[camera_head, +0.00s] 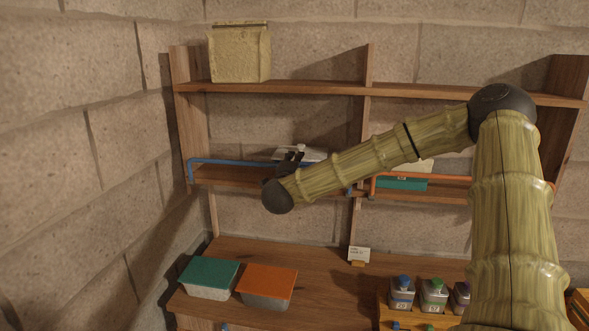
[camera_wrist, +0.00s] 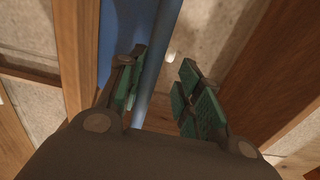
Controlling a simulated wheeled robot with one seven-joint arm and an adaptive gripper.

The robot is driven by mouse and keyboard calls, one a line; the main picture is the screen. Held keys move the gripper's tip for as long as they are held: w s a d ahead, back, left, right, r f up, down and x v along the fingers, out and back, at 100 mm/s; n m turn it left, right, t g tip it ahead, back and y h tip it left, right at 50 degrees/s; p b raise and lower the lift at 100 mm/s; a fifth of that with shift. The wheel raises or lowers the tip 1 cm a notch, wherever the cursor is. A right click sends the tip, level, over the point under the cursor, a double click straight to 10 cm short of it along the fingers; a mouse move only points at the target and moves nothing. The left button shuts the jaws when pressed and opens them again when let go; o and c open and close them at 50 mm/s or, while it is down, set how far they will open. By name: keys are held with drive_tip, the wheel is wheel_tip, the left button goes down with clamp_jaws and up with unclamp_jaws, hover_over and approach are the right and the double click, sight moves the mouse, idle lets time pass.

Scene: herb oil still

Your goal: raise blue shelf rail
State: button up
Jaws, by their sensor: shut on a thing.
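The blue shelf rail (camera_head: 230,162) runs along the front of the lower left shelf bay, with its left end bent down to the board. In the wrist view the blue rail (camera_wrist: 154,65) passes lengthwise between the green finger pads. My gripper (camera_head: 291,158) is at the rail right of its middle, and it also shows in the wrist view (camera_wrist: 164,62), shut on the rail. The forearm and wrist hide much of the rail's right part; a bit of its right end shows by the middle upright.
A pale sack (camera_head: 240,54) stands on the upper shelf (camera_head: 300,89). Below, a teal-lidded tub (camera_head: 208,275), an orange-lidded tub (camera_head: 267,284) and capped bottles (camera_head: 433,294) stand on the bench.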

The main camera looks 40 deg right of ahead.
drive_tip(key=o, duration=0.5)
drive_tip(key=shift+r, duration=0.2)
drive_tip(key=shift+s, duration=0.1)
drive_tip(key=shift+f, duration=0.1)
drive_tip(key=shift+a+f, duration=0.1)
drive_tip(key=b+v, duration=0.2)
drive_tip(key=v, duration=0.6)
drive_tip(key=shift+s+a, duration=0.25)
drive_tip(key=shift+s, duration=0.1)
